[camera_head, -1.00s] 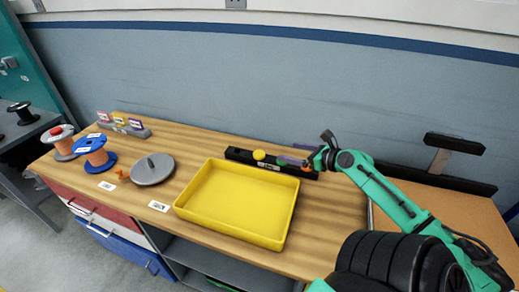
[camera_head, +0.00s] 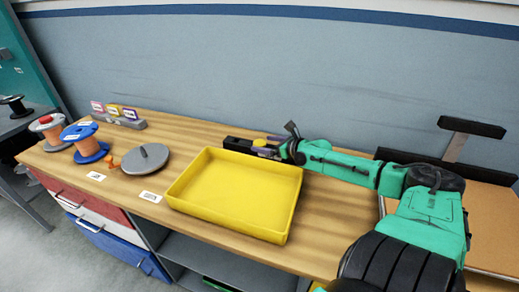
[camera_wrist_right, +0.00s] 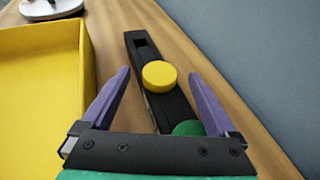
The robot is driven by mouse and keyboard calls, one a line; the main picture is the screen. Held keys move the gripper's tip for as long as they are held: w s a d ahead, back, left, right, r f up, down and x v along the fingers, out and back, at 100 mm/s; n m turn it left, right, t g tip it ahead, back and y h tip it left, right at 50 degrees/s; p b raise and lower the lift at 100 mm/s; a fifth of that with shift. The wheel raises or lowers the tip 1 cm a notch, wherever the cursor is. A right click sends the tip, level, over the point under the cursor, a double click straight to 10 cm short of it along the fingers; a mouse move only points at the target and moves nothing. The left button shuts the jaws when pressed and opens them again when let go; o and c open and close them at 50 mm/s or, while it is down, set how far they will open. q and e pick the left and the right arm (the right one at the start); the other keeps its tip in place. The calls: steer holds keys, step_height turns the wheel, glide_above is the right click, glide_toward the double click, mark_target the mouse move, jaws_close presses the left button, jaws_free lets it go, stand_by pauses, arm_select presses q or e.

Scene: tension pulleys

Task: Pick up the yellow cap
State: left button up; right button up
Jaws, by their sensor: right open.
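The yellow cap (camera_wrist_right: 160,76) is a round disc sitting on a long black holder (camera_wrist_right: 146,50). In the head view, the cap (camera_head: 259,142) is small and partly covered by my right gripper (camera_head: 263,147). In the right wrist view, my right gripper (camera_wrist_right: 159,75) is open, its two purple fingers on either side of the cap in the picture, with gaps on both sides. I cannot tell whether the fingertips are down at the cap's height. A green cap (camera_wrist_right: 188,128) sits on the same holder, nearer the gripper's base and partly hidden. My left gripper is out of view.
A yellow tray (camera_head: 181,194) stands right beside the holder. A grey disc (camera_head: 146,159), an orange piece (camera_head: 113,167) and spools (camera_head: 86,142) are at the left. The wall (camera_wrist_right: 265,60) runs close behind the holder.

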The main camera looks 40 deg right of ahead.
steer(key=shift+x, duration=0.8)
steer(key=c, duration=1.4)
steer(key=shift+r, duration=0.1)
step_height(320, 180, up, 10)
steer(key=p, duration=0.7)
step_height(320, 180, up, 10)
steer(key=p, duration=0.2)
glide_above(262, 144)
steer(key=shift+s+d, duration=0.1)
